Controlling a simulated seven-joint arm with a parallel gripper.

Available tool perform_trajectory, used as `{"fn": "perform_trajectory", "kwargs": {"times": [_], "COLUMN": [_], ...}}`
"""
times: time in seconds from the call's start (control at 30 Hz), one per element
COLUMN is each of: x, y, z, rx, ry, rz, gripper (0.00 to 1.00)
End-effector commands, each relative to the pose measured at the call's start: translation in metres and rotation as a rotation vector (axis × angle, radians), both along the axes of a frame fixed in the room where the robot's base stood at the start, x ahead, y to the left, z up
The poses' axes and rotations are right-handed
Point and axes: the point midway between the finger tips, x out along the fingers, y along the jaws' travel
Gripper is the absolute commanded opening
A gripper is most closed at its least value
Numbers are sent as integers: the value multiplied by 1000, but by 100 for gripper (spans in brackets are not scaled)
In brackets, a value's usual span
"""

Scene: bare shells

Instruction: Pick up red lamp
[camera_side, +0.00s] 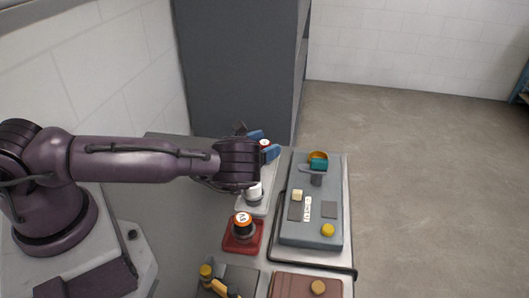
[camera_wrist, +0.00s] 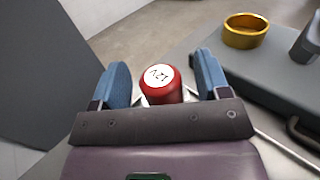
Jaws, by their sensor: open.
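The red lamp (camera_wrist: 162,86) is a small red cylinder with a white top marked with dark lettering. In the wrist view it stands between the two blue fingers of my gripper (camera_wrist: 161,82), which are spread with a gap on each side of it. In the side view only a little of the red lamp (camera_side: 265,143) shows beside the blue fingertips of my gripper (camera_side: 262,143). The lower part of the lamp is hidden by the gripper body in the wrist view.
A white lamp (camera_side: 254,191) and an orange-topped lamp on a red base (camera_side: 243,244) stand nearer the front. A tall dark cabinet (camera_side: 240,65) stands behind.

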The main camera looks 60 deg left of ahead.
Motion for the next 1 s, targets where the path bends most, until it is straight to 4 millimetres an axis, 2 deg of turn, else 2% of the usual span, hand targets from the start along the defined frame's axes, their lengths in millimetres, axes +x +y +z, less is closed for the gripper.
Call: {"fn": "perform_trajectory", "kwargs": {"times": [0.03,0.27,0.53,0.63,1.0], "x": [0,0,0,0,-1], "y": [0,0,0,-1,-1], "z": [0,0,1,9,79], "rx": [0,0,0,1,0], "ry": [0,0,-1,-2,-4], "rz": [0,0,-1,-1,0], "gripper": [69,16,14,14,14]}}
